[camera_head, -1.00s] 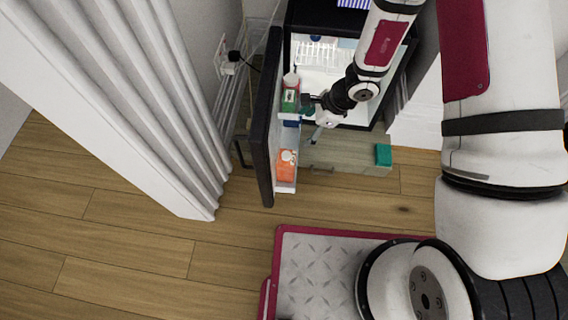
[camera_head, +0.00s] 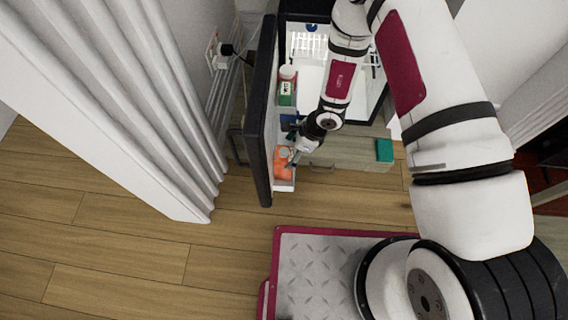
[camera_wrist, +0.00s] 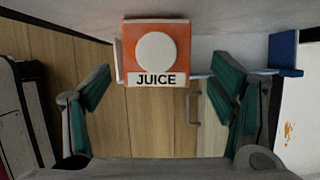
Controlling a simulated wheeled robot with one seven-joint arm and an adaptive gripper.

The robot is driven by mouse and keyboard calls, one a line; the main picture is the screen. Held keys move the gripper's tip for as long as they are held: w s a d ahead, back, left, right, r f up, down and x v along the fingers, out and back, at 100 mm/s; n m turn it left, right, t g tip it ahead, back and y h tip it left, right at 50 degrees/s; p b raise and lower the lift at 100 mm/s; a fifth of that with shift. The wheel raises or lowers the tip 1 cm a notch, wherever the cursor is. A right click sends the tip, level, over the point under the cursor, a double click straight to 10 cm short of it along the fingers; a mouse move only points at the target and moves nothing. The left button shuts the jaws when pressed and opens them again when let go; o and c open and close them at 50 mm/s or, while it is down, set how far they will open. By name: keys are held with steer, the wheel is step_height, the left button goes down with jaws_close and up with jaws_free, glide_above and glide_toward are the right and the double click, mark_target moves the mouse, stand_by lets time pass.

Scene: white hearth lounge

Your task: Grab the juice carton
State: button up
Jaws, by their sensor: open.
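The juice carton (camera_wrist: 156,52) is orange with a white circle and a white band reading JUICE. In the wrist view it is at the top middle, beyond the space between my fingers. In the head view the orange carton (camera_head: 282,161) stands in the lower door shelf of the open fridge, partly hidden by my gripper. My gripper (camera_wrist: 160,95) is open and empty, with a green-padded finger on each side. In the head view my gripper (camera_head: 293,148) is beside the carton, at its upper right; I cannot tell there whether they touch.
The open fridge door (camera_head: 262,110) stands left of my arm. A green-and-white carton (camera_head: 287,93) is farther up the door. A wooden cabinet (camera_head: 345,150) with a handle and a teal box (camera_head: 384,150) are to the right. Wood floor (camera_head: 130,240) is clear at left.

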steer(key=b+x, duration=0.1)
steer(key=x, duration=0.1)
steer(key=b+x, duration=0.1)
steer(key=x, duration=0.2)
steer(key=shift+s+a+r, duration=0.1)
steer(key=shift+s+a, duration=0.05)
steer(key=shift+a, duration=0.1)
steer(key=shift+r, duration=0.1)
steer(key=c, duration=1.7)
steer(key=shift+r, duration=0.1)
steer(key=shift+c, duration=0.2)
